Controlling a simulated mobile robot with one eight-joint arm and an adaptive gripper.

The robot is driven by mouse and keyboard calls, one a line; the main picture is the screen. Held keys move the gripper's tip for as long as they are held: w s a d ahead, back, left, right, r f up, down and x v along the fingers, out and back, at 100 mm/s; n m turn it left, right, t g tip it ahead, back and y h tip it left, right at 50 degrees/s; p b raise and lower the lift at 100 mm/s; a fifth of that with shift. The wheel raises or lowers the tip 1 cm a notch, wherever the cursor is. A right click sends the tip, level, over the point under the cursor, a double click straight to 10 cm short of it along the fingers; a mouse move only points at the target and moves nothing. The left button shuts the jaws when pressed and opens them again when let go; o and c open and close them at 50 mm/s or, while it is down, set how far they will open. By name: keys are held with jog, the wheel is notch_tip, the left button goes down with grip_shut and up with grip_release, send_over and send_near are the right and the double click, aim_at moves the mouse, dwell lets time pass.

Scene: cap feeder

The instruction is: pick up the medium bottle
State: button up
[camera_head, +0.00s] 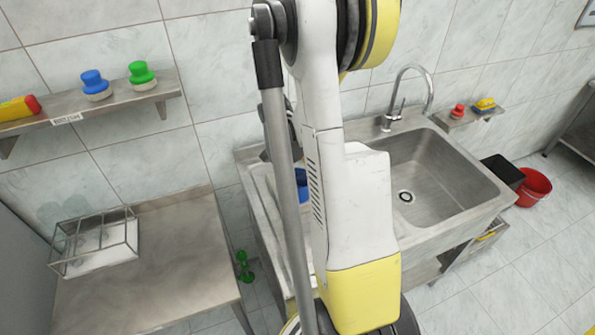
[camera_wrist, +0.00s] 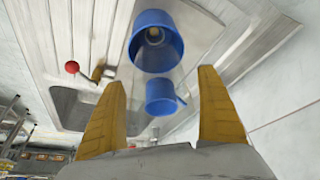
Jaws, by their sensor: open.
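In the wrist view my gripper (camera_wrist: 161,76) is open, its two yellow fingers wide apart. Between and beyond the fingertips are a larger blue, round, hollow part (camera_wrist: 157,58) and a smaller blue cup-like part (camera_wrist: 160,95) with a small tab on its right. The area between them looks see-through, so they may be one bottle; I cannot tell. Neither finger appears to touch them. In the head view a bit of blue (camera_head: 302,184) shows on the sink's drainboard, mostly hidden behind my arm. My gripper is hidden there.
The steel sink (camera_head: 435,165) with its tap (camera_head: 405,95) is right of my arm. A wire rack (camera_head: 95,245) stands on the left counter (camera_head: 160,270). A wall shelf (camera_head: 110,102) holds blue and green-topped items. A red bucket (camera_head: 534,186) stands on the floor at right.

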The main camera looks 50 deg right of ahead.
jog(key=c, duration=1.1)
jog(key=shift+o, duration=0.2)
notch_tip(320, 180, up, 24)
jog(key=p, duration=1.1)
